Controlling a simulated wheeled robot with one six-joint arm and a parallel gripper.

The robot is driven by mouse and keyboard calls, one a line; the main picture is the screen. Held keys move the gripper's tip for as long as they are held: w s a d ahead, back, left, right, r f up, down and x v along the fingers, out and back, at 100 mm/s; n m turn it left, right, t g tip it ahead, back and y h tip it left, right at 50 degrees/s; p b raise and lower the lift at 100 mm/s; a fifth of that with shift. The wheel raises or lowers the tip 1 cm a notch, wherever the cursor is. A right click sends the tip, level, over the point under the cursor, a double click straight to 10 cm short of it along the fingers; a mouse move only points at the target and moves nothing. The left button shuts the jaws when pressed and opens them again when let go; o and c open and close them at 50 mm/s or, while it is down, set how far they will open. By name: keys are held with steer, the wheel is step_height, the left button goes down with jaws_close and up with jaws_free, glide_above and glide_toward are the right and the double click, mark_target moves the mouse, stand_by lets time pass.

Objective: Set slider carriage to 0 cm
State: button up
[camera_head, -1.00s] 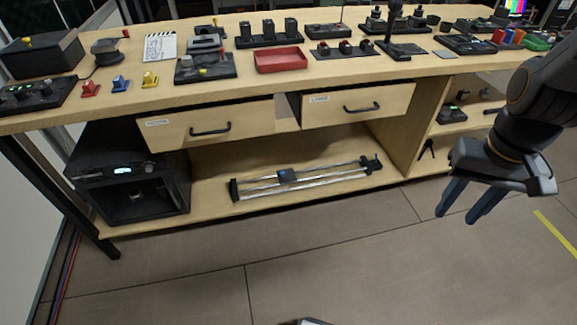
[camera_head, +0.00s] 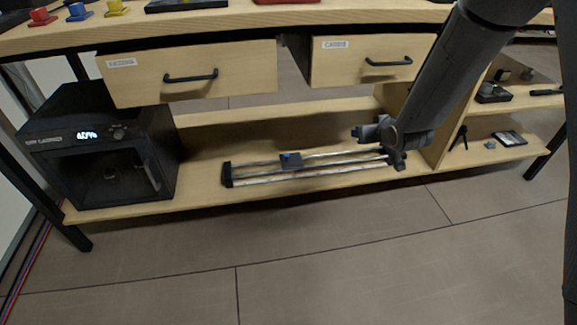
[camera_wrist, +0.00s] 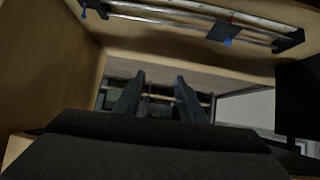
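The slider (camera_head: 330,168) lies on the lower shelf, its two silvery rails running left to right between dark end blocks. Its dark carriage with a blue part (camera_head: 290,160) sits left of the middle of the rails. There the rails cross the top of the picture, and the carriage (camera_wrist: 226,33) shows with a blue knob. No printed scale is readable.
A black box with a lit display (camera_head: 95,150) stands left on the shelf. Two drawers (camera_head: 190,75) (camera_head: 370,58) jut out above the slider. A vertical wooden panel (camera_head: 440,145) is to its right, with small gear beyond. The floor in front (camera_head: 330,250) is clear.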

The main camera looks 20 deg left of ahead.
steer(key=w+a+f+n+t+y+b, duration=0.1)
steer(key=w+a+f+y+b, duration=0.1)
steer(key=a+f+b, duration=0.35)
steer(key=w+a+f+n+y+b, duration=0.1)
steer(key=w+a+f+y+b, duration=0.15)
steer(key=a+f, duration=0.5)
steer(key=n+y+b, duration=0.3)
steer(key=y+b, duration=0.2)
steer(key=b, duration=0.3)
glide_toward(288, 157)
steer(key=x, duration=0.3)
steer(key=shift+w+a+r, duration=0.1)
steer(key=shift+w+r, duration=0.05)
steer(key=shift+w, duration=0.1)
steer(key=b+x, duration=0.3)
steer(key=x, duration=0.3)
steer(key=shift+a, duration=0.15)
steer(key=shift+w+a+b, duration=0.4)
steer(key=shift+w+a, duration=0.05)
steer(key=shift+a, duration=0.15)
steer(key=shift+c, duration=0.3)
jaws_close()
